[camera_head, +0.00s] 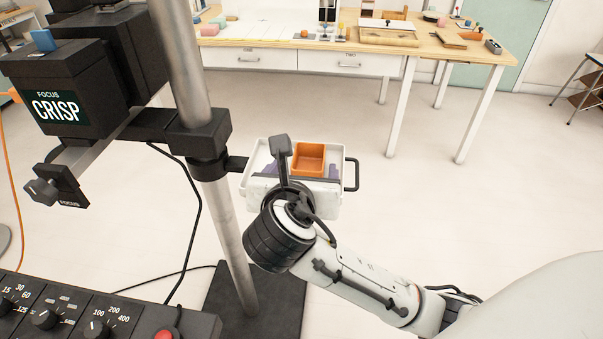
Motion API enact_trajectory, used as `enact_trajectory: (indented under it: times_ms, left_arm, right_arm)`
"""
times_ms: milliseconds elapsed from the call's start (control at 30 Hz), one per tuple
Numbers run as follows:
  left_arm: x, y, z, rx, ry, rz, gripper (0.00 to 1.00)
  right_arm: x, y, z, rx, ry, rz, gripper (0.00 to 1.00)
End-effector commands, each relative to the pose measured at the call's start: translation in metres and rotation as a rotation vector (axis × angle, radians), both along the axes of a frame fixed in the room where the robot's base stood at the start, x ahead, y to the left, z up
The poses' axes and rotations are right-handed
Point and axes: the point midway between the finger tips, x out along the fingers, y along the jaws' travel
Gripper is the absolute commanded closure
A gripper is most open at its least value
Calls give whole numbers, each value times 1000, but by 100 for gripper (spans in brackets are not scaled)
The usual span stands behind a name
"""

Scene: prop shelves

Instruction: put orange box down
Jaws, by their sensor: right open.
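The orange box (309,158) is a small open-topped box. It sits in a white tray (322,203) with dark handles, toward the tray's back right in the picture. My right gripper (281,150) reaches up from the lower right and is open. It overlaps the tray just left of the orange box, with no clear grip on it. One dark finger shows plainly; the other is hard to make out. The wrist hides part of the tray's front. My left gripper is not in view.
A metal column (221,225) with a dark "FOCUS CRISP" unit (58,104) stands close on the left. A control panel with knobs (95,312) fills the lower left. A wooden workbench (455,50) with several props stands behind. Pale floor lies clear to the right.

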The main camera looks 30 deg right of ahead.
Motion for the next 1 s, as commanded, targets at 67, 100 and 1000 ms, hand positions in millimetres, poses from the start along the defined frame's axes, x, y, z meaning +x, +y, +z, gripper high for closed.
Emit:
enact_trajectory:
  times_ms: [67, 100, 1000]
  left_arm:
    - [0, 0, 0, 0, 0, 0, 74]
    - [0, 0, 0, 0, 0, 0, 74]
    - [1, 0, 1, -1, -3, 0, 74]
  right_arm:
    - [-9, 7, 6, 2, -1, 2, 27]
    - [-12, 10, 9, 2, -3, 2, 27]
    - [-113, 89, -278, 1693, -212, -815, 27]
